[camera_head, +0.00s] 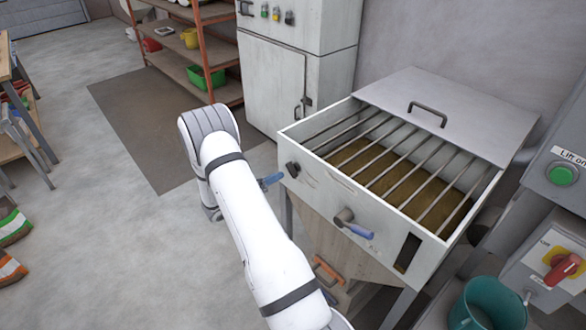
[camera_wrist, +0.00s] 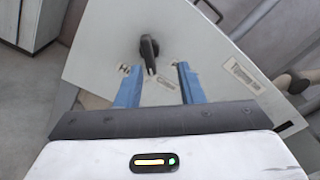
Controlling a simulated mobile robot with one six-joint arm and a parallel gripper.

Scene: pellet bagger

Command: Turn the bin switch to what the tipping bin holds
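The tipping bin (camera_head: 318,182) is a pale box with bars across its open top; brownish-yellow loose material (camera_head: 400,180) lies under the bars. The bin switch, a black knob (camera_head: 292,169), is on the left of its front face. In the wrist view the knob (camera_wrist: 149,47) points down the picture, with small marks beside it too blurred to read. My gripper (camera_wrist: 157,72) is open, its blue fingers on either side of the knob's lower end, apart from it. In the head view a blue finger (camera_head: 271,180) shows just left of the knob.
A teal bucket (camera_head: 487,308), a red switch (camera_head: 562,268) and a green button (camera_head: 562,174) are at right.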

